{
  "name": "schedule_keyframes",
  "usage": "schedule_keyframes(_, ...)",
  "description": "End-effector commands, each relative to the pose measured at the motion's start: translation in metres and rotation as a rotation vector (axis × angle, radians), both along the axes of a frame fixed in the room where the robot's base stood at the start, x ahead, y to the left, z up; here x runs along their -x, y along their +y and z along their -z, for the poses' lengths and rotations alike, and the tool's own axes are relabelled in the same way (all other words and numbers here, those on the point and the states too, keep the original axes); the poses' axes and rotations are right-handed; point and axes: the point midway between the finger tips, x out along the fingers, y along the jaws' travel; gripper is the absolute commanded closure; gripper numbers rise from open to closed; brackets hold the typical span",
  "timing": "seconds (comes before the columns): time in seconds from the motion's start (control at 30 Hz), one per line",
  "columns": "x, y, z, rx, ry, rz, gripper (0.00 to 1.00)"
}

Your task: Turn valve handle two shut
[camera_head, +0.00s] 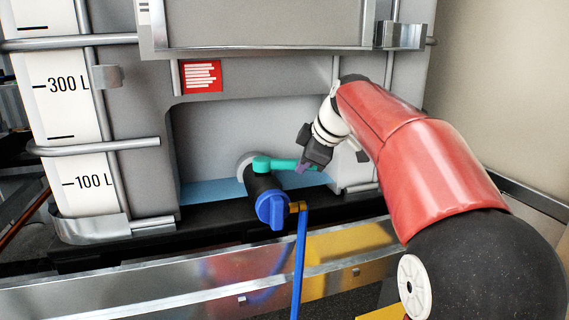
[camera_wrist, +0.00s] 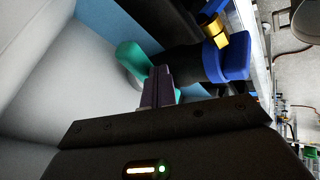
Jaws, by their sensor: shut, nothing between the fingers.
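A green valve handle (camera_head: 275,163) sits on top of a black valve body (camera_head: 262,186) at the bottom of the tank. The handle's lever points right in the head view. The valve ends in a blue cap (camera_head: 271,208). My gripper (camera_head: 302,168) is at the lever's right end and looks shut, with nothing seen between its fingers. In the wrist view, the shut fingers (camera_wrist: 158,76) overlap the green handle (camera_wrist: 131,55) and hide part of it. I cannot tell whether they touch it. No number marking the valve shows.
The grey tank (camera_head: 140,105) has metal cage bars and a recess around the valve. A metal rail (camera_head: 180,285) runs below in front. A red label (camera_head: 201,76) is above left.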

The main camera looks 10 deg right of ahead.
Motion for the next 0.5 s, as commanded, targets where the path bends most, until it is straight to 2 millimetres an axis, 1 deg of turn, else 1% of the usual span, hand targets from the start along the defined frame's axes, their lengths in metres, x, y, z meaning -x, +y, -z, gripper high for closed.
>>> schedule_keyframes(0.03, -0.004, -0.006, 0.000, 0.000, 0.002, 0.012, 1.00)
schedule_keyframes(0.13, -0.011, -0.013, -0.001, 0.001, 0.002, 0.019, 1.00)
schedule_keyframes(0.5, -0.030, -0.021, 0.000, 0.003, 0.001, 0.022, 1.00)
